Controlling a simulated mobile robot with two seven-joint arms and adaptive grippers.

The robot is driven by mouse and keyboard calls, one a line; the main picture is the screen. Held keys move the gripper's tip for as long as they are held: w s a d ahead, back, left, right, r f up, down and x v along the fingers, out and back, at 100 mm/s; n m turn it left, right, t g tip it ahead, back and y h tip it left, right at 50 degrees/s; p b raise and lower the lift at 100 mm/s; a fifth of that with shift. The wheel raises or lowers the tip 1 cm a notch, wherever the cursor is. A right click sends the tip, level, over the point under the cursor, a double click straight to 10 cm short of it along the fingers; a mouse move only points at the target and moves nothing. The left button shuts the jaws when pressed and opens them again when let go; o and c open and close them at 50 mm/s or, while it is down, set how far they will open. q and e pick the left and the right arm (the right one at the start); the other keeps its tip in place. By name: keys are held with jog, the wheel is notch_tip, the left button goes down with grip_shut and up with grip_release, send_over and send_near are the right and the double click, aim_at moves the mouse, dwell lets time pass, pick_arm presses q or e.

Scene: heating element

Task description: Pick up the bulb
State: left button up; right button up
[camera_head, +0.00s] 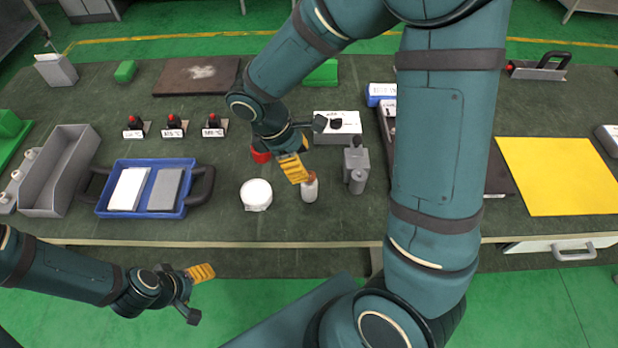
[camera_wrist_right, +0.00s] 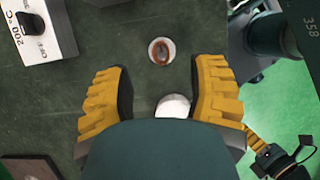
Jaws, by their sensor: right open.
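No thing is plainly marked as the bulb. Two white candidates stand on the dark table: a small upright white piece with a copper-brown top (camera_head: 310,190) and a round white piece (camera_head: 257,195) to its left. In the right wrist view, the brown-topped piece (camera_wrist_right: 162,50) lies beyond my fingertips, and the round white piece (camera_wrist_right: 173,106) shows between the fingers, partly hidden by the gripper body. My right gripper (camera_head: 293,168) is open and empty above the table near them; it also shows in the right wrist view (camera_wrist_right: 161,72). My left gripper (camera_head: 199,274) hangs before the table edge.
A grey device (camera_head: 355,165) stands right of the brown-topped piece. A white control box (camera_head: 340,126) stands behind, with a red piece (camera_head: 261,155) near my right wrist. A blue tray (camera_head: 190,205) lies left, a yellow sheet (camera_head: 560,175) right. Bare table lies in front of the white pieces.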

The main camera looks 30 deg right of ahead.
aim_at(309, 173)
jog(key=shift+b+x, duration=0.65)
jog(key=shift+x, duration=2.15)
jog(key=shift+a, duration=0.1)
grip_shut()
